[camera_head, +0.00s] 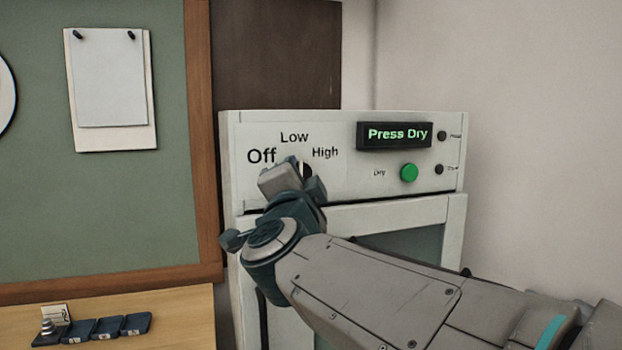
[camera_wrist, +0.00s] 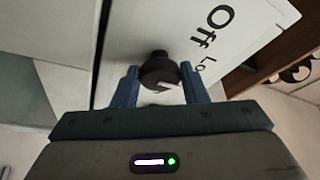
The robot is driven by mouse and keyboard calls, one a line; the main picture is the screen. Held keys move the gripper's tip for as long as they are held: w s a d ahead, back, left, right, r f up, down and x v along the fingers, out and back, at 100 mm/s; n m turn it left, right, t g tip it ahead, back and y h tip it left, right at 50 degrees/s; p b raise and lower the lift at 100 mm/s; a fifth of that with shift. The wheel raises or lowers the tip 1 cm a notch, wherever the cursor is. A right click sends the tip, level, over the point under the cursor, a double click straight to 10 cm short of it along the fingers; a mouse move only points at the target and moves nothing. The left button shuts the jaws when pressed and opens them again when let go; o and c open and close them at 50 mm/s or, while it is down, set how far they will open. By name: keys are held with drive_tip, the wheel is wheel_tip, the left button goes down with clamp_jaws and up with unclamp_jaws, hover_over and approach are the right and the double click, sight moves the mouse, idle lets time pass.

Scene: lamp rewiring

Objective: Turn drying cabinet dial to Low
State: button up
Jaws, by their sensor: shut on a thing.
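The drying cabinet (camera_head: 345,207) is white, with a dial on the left of its front panel. The labels Off, Low and High stand around the dial. The black dial (camera_head: 307,171) is mostly hidden behind my gripper (camera_head: 293,178) in the head view. In the wrist view the round dial (camera_wrist: 158,68) sits between the two blue fingers of my gripper (camera_wrist: 160,82), which is shut on it. A pale mark shows on the dial's near side, but I cannot tell clearly which label it points to.
A display (camera_head: 395,135) reads "Press Dry", above a green Dry button (camera_head: 409,173). Two small black knobs (camera_head: 440,136) are at the panel's right. A green board (camera_head: 100,210) with a wooden frame stands left of the cabinet. Small dark blocks (camera_head: 107,328) lie at lower left.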

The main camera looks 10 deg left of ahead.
drive_tip(key=o, duration=0.9)
drive_tip(key=shift+o, duration=0.2)
drive_tip(key=shift+s, duration=0.1)
drive_tip(key=b+v, duration=0.1)
drive_tip(key=v, duration=1.2)
drive_tip(key=shift+s+b, duration=0.3)
drive_tip(key=shift+b, duration=0.05)
drive_tip(key=shift+f, duration=0.1)
